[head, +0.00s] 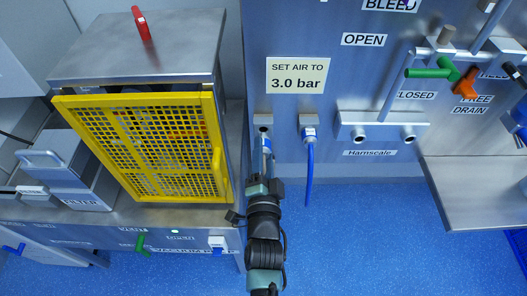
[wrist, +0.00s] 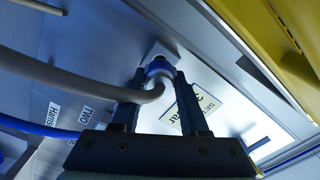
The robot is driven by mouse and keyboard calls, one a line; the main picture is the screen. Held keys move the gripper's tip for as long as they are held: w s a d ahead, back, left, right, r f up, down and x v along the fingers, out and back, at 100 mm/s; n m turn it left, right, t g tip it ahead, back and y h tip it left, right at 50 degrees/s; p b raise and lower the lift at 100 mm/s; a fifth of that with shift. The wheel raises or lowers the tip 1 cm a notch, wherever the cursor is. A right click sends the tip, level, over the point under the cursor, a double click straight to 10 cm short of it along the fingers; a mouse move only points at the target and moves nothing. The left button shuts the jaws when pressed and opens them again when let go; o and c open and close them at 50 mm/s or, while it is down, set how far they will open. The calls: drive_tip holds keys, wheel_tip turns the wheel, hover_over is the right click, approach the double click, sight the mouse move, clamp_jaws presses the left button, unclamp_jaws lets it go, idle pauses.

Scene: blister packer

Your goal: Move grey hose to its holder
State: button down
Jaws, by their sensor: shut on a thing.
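The grey hose (wrist: 90,92) runs in from the left in the wrist view and bends up between my fingers to a blue collar (wrist: 159,68). The collar lies against or very near a pale square fitting (wrist: 158,50); I cannot tell whether it is seated. My gripper (wrist: 160,92) is shut on the grey hose near its collar end. In the head view my gripper (head: 263,160) is just below the left wall fitting (head: 263,120), and the hose is mostly hidden by the arm. I cannot tell for certain which fitting is its holder.
A blue hose (head: 310,165) hangs from the fitting to the right. The yellow mesh guard door (head: 150,145) stands close on the left. The Hamscale bracket (head: 380,127) and coloured valve handles are farther right. Blue floor (head: 370,230) is open below the panel.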

drive_tip(key=shift+w+b, duration=0.9)
drive_tip(key=shift+w, duration=0.55)
drive_tip(key=shift+c, duration=1.7)
unclamp_jaws()
drive_tip(key=s+p, duration=0.1)
drive_tip(key=s, duration=1.2)
drive_tip(key=shift+p, duration=0.3)
